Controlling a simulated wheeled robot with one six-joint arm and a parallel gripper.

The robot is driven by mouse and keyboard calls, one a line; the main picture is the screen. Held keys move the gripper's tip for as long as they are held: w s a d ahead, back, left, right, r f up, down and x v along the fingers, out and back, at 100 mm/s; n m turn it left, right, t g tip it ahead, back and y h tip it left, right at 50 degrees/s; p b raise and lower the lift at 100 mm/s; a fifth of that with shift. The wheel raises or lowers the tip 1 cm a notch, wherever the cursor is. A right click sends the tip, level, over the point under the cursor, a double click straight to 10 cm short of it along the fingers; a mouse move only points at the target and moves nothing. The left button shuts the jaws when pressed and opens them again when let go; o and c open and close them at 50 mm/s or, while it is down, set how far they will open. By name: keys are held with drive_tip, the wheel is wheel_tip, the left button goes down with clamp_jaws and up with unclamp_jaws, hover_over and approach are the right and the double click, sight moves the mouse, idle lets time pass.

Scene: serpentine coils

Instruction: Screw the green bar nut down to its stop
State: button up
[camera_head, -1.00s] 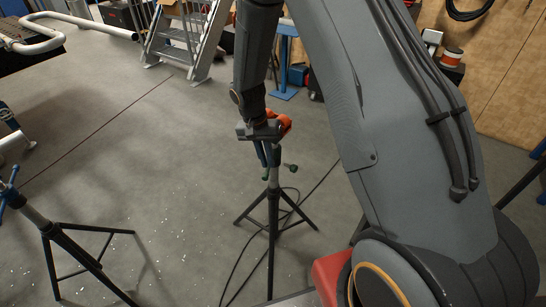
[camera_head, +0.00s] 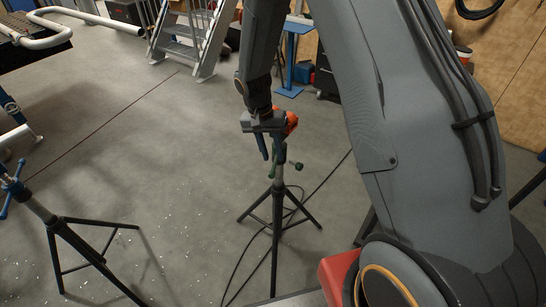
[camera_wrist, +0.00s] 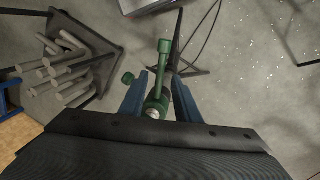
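The green bar nut (camera_wrist: 157,95) shows in the wrist view as a green bar with rounded ends, standing on a threaded rod end, with a green knob beside it at the left. In the head view, its green parts (camera_head: 272,171) show at the top of a black tripod stand (camera_head: 276,215), partly hidden by my gripper. My gripper (camera_wrist: 162,75) has two blue fingers, apart, one on each side of the bar. A gap shows on the right side; contact on the left cannot be told. In the head view the gripper (camera_head: 264,145) hangs over the stand top.
A second tripod stand (camera_head: 70,240) with a blue handle stands at the left. A rack of grey pipes (camera_wrist: 70,65) shows left in the wrist view. Black cables (camera_head: 240,265) lie on the floor by the stand. Metal steps (camera_head: 190,40) stand at the back. Open floor lies between.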

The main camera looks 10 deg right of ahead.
drive_tip(key=shift+w+a+r+b, duration=0.1)
drive_tip(key=shift+a+r+b, duration=0.1)
drive_tip(key=shift+r, duration=0.75)
drive_tip(key=shift+w+a+r+b, duration=0.15)
drive_tip(key=shift+r+b, duration=0.1)
drive_tip(key=shift+r, duration=0.7)
drive_tip(key=shift+s+a+r+b, duration=0.1)
drive_tip(key=shift+a+r+b, duration=0.1)
drive_tip(key=shift+r, duration=0.75)
drive_tip(key=shift+c, duration=0.2)
